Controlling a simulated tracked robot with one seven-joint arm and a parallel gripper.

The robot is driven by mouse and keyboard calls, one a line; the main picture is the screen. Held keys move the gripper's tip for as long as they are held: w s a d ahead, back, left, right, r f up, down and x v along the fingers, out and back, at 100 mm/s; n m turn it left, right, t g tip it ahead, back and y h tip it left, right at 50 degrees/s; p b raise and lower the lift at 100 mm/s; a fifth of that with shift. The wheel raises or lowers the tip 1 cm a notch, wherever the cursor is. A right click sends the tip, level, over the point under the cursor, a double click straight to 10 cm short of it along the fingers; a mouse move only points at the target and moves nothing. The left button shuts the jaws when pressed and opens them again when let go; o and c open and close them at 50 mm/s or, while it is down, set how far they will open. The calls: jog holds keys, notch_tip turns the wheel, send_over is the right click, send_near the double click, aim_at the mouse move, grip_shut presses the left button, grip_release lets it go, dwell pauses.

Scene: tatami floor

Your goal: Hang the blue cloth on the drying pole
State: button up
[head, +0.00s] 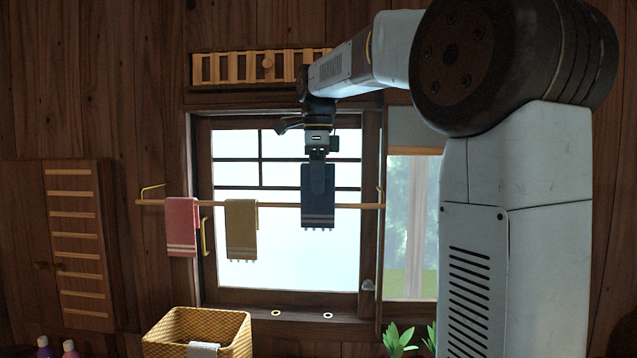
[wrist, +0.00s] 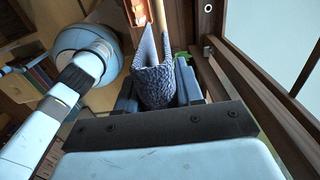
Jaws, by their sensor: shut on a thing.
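The blue cloth (head: 308,214) hangs from my gripper (head: 317,176) in front of the window, with pale stripes and a fringe at its lower edge. In the head view it crosses the line of the drying pole (head: 275,206), its top above the pole and its lower edge below. In the wrist view the cloth (wrist: 153,84) is pinched between the two fingers (wrist: 157,92), its two layers spread apart away from the fingers. I cannot tell whether the pole lies between the layers.
A pink cloth (head: 181,227) and a mustard cloth (head: 241,229) hang on the pole to the left. A wicker basket (head: 165,338) stands below, with a pale cloth (head: 203,350) at its rim. The window frame (head: 204,220) is close behind. Green plants (head: 399,341) stand lower right.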

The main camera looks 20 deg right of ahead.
aim_at(318, 214)
jog(key=shift+w+d+f, duration=0.1)
jog(key=shift+w+d, duration=0.1)
jog(key=shift+w, duration=0.3)
jog(key=shift+s+f, duration=0.1)
jog(key=shift+f, duration=3.7)
jog(key=o, duration=1.1)
